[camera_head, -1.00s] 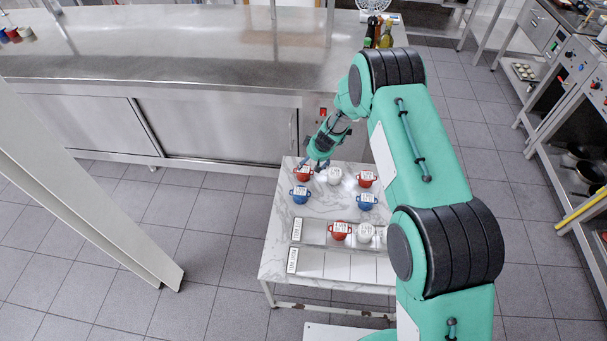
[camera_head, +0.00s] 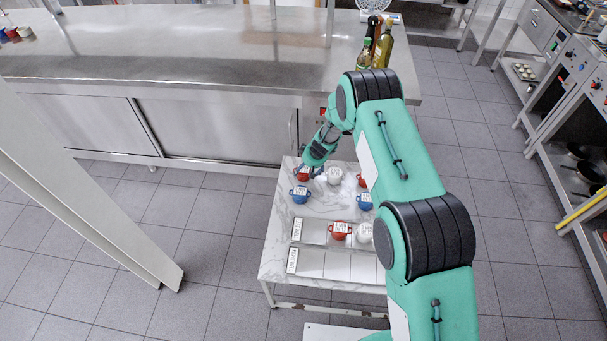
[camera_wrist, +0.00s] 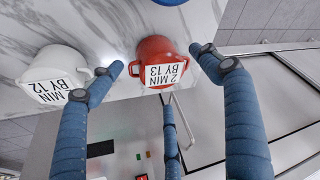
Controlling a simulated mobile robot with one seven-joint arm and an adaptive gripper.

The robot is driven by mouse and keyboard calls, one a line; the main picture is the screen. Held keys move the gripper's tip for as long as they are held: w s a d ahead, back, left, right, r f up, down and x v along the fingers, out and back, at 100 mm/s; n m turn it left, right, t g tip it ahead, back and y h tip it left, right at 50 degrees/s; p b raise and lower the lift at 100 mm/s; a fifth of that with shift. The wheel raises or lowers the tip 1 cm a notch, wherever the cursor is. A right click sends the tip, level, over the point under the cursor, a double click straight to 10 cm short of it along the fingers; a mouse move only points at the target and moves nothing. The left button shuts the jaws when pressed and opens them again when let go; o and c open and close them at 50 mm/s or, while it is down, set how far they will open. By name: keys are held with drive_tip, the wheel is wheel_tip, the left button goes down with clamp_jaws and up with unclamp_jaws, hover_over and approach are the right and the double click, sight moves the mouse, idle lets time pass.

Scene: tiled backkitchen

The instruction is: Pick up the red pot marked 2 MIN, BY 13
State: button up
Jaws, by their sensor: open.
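The red pot marked 2 MIN, BY 13 (camera_wrist: 153,48) is in the upper middle of the wrist view, its white label upside down. My gripper (camera_wrist: 156,60) is open, with a blue finger on each side of the pot and a further finger below it. I cannot tell whether any finger touches it. In the head view a red pot (camera_head: 301,175) stands at the back left corner of the marble table (camera_head: 275,245). My gripper (camera_head: 310,168) is right at it and partly hides it.
A white pot marked 2 MIN, BY 12 (camera_wrist: 55,65) stands close beside the left finger. A blue pot (camera_head: 299,195) is just in front. Another red pot (camera_head: 340,230) and a white pot (camera_head: 365,233) stand in a tray row. The steel counter (camera_head: 200,60) is behind.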

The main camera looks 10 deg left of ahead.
sight(304, 170)
drive_tip(key=shift+f, duration=0.15)
drive_tip(key=shift+x, duration=2.45)
drive_tip(key=shift+a, duration=0.1)
drive_tip(key=c, duration=1.4)
drive_tip(key=shift+o, duration=0.2)
drive_tip(key=shift+r+p, duration=0.5)
drive_tip(key=shift+r, duration=4.55)
